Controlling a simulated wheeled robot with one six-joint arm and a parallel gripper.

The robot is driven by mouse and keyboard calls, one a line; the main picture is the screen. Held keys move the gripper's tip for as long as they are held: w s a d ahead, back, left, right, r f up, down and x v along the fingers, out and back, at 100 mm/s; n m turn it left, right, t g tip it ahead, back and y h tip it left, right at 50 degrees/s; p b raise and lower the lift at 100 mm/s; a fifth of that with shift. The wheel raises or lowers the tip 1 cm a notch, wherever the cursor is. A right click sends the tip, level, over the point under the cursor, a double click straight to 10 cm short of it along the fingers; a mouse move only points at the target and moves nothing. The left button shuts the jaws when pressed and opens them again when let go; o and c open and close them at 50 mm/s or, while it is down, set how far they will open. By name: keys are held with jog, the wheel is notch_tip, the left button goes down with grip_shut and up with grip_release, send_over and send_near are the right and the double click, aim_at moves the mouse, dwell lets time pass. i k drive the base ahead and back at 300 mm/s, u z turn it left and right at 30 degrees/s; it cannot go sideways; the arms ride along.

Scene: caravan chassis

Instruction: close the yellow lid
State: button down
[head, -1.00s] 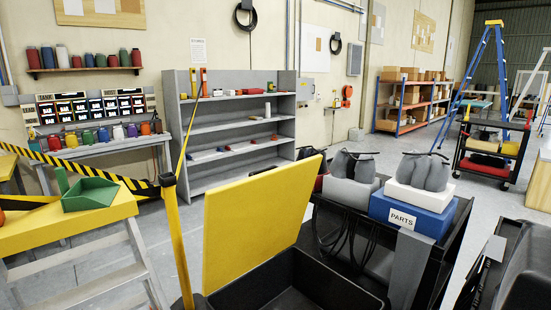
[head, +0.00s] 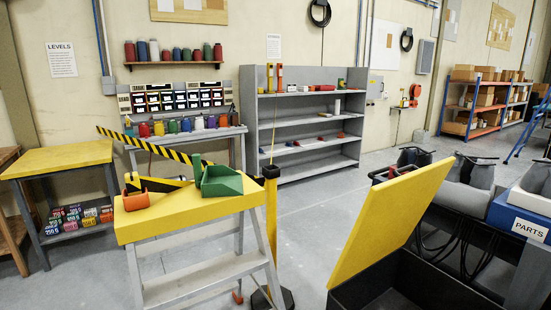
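The yellow lid (head: 392,218) stands raised and open, tilted up and to the right, on a black box (head: 375,290) at the lower right of the head view. The inside of the box shows as dark and looks empty where I can see it. The bottom of the box is cut off by the frame edge. My gripper is not in the head view.
A yellow-topped step stand (head: 188,212) with a green bin (head: 222,181) and an orange bin (head: 140,198) stands left of the box. A yellow post (head: 271,205) with striped tape stands between them. Grey floor (head: 310,215) is clear behind. A blue PARTS box (head: 520,215) sits right.

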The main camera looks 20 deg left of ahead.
aim_at(391, 209)
jog(key=u, duration=1.05)
jog(key=i, duration=1)
jog(key=z, duration=0.05)
